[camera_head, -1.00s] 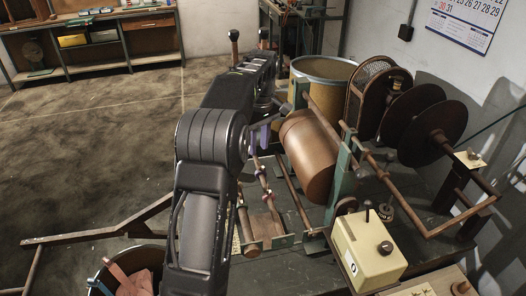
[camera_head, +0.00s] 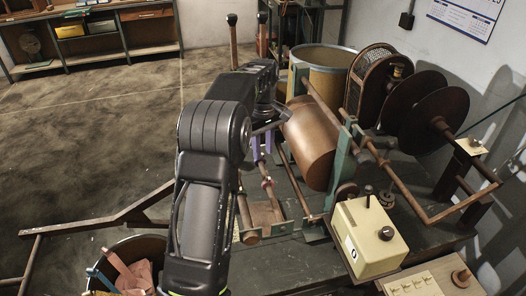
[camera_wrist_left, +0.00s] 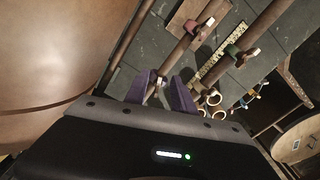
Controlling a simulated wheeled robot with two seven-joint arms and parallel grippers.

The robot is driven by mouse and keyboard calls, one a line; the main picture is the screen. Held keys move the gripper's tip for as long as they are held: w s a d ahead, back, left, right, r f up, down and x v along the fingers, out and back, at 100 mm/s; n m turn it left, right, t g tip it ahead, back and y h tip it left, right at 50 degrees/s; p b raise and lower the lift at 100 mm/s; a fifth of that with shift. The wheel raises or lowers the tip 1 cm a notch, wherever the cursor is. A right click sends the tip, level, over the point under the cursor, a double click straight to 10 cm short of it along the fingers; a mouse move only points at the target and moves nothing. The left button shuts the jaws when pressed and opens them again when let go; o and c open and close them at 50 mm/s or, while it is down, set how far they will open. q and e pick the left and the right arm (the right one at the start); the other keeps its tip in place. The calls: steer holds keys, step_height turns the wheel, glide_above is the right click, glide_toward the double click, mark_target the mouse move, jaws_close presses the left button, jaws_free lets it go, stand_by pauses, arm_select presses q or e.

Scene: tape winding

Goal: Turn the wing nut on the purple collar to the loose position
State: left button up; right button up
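My left gripper (camera_head: 262,145) reaches down over a thin rod on the bench machine. In the left wrist view its two purple fingers (camera_wrist_left: 165,88) stand apart on either side of the rod (camera_wrist_left: 172,62). A small pale piece, perhaps the wing nut (camera_wrist_left: 158,88), shows between them. I cannot separate the purple collar from the purple fingers, and the nut's angle is unclear. A red collar (camera_wrist_left: 193,27) sits further along the same rod. A green collar (camera_wrist_left: 232,50) with a pale wing nut is on the neighbouring rod. My right gripper is not in view.
A copper-coloured drum (camera_head: 310,142) lies close to the right of my gripper in the head view. A cream control box (camera_head: 370,238) and dark discs (camera_head: 436,120) stand further right. A yellow scale strip (camera_wrist_left: 215,70) lies beside the rods. Open floor is on the left.

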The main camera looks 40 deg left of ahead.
arm_select(q)
steer(key=shift+f, duration=0.65)
steer(key=shift+r, duration=0.1)
jaws_close()
